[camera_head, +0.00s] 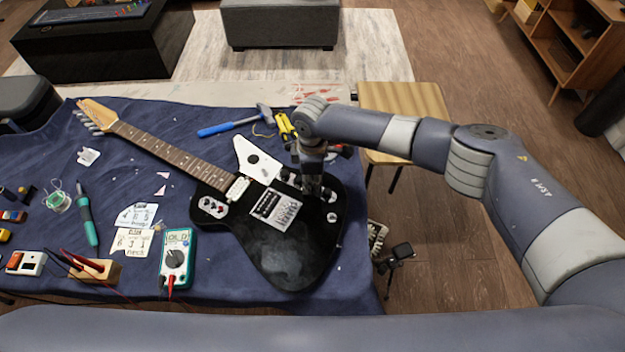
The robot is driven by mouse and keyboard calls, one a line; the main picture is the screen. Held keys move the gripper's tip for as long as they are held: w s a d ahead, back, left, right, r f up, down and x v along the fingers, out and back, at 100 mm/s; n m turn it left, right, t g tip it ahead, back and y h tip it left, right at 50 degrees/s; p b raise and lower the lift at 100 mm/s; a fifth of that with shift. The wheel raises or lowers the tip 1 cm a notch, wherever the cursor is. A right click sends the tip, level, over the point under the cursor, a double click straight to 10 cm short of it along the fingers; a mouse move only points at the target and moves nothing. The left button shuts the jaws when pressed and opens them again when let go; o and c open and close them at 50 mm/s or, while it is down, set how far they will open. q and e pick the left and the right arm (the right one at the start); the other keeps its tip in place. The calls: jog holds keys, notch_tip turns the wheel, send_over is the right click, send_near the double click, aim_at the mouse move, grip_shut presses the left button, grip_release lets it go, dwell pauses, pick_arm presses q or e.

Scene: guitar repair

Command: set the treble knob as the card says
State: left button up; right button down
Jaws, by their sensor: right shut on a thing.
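A black electric guitar (290,255) lies on the blue cloth, its neck pointing to the upper left. My right gripper (312,190) points down at the knobs near the body's right edge. It is shut on a knob, which the fingers hide; I cannot read its setting or its label. Another knob (332,217) shows just below the gripper. Two handwritten cards, an upper one (137,215) and a lower one (130,241), lie left of the guitar body; the writing is too small to read surely. My left gripper is out of view.
A green multimeter (177,258) lies between the cards and the guitar. A blue-handled hammer (232,125) lies above the neck. A soldering iron (87,218) lies at the left. A wooden stool (405,98) stands beyond the table's right edge.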

jog(key=m+p, duration=0.3)
jog(key=m, duration=0.1)
jog(key=shift+r+m, duration=0.1)
jog(key=shift+m, duration=0.2)
jog(key=shift+m+p, duration=1.1)
jog(key=shift+m, duration=1.1)
jog(key=c, duration=1.5)
grip_release()
jog(key=shift+o, duration=0.2)
